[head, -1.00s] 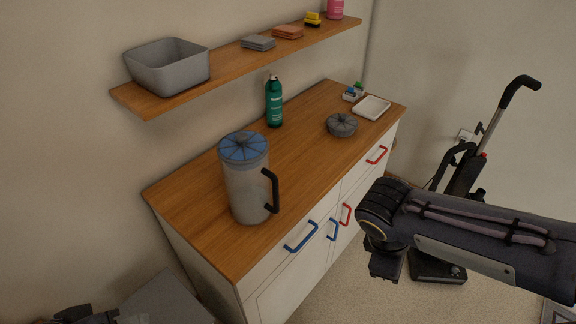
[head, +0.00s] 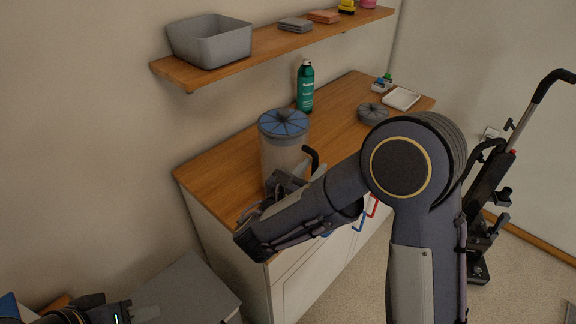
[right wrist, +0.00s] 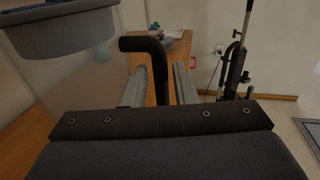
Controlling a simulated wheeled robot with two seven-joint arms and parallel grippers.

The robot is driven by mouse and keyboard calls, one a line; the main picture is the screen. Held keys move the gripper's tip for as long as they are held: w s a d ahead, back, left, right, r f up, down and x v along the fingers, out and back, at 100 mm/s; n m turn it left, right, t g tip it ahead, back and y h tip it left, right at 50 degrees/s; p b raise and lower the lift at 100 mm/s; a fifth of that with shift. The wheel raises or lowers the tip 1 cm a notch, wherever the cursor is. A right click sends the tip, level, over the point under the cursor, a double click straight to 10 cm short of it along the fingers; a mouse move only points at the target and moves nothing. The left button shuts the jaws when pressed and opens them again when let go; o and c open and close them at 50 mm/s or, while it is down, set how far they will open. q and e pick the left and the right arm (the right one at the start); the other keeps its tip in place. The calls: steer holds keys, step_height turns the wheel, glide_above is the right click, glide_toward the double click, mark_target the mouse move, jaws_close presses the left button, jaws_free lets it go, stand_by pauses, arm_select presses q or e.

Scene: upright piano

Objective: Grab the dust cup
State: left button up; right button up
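The dust cup (head: 283,150) is a tall, clear, greyish canister with a blue ribbed lid and a black handle. It stands upright on the wooden counter; my right arm hides its lower part in the head view. In the right wrist view the black handle (right wrist: 152,52) rises between the two fingers of my right gripper (right wrist: 160,85). These fingers are apart, one on each side of the handle, with narrow gaps showing. My left gripper (head: 112,311) is at the bottom left edge of the head view, away from the cup; its fingers are not clear.
The counter (head: 235,155) also holds a green spray bottle (head: 305,86), a grey round filter (head: 372,113) and a white tray (head: 401,98). A shelf (head: 175,72) with a grey bin (head: 210,40) hangs above. An upright vacuum (head: 490,190) stands at right.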

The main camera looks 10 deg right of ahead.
steer(key=x, duration=0.3)
steer(key=shift+w+d+f, duration=0.1)
steer(key=shift+w+d, duration=0.1)
steer(key=shift+w, duration=0.05)
jaws_close()
